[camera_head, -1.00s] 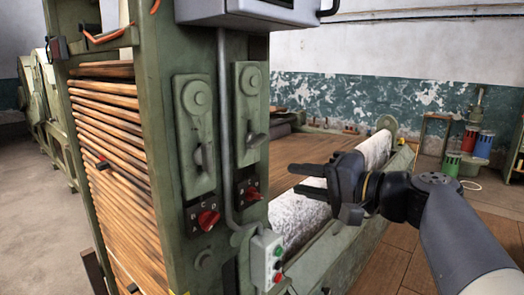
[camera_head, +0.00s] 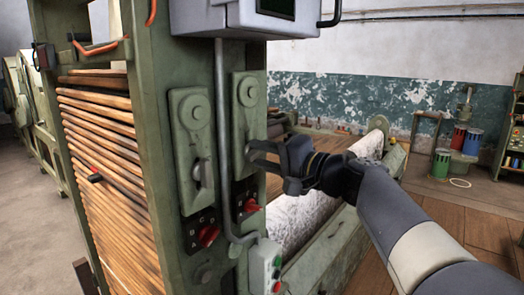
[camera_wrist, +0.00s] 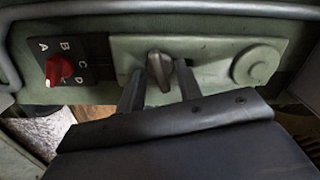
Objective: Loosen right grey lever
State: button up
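The right grey lever (camera_wrist: 159,70) is a short grey handle on a green plate with a round boss, clear in the wrist view. In the head view it is mostly hidden behind my gripper (camera_head: 254,153), on the lower part of the right green plate (camera_head: 247,96). In the wrist view my gripper (camera_wrist: 160,82) is open, one finger on each side of the lever, with a small gap showing on both sides. The left grey lever (camera_head: 197,174) hangs on the similar left plate (camera_head: 190,122).
A red rotary knob (camera_head: 251,206) on a lettered plate sits just below the right plate; another red knob (camera_head: 208,235) is under the left one. A grey conduit (camera_head: 222,130) runs between the plates to a push-button box (camera_head: 265,265). A pale roller (camera_head: 300,215) lies behind my gripper.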

jog(key=shift+w+a, duration=0.2)
jog(key=shift+a, duration=0.1)
jog(key=shift+c, duration=0.4)
jog(key=shift+d, duration=0.1)
grip_shut()
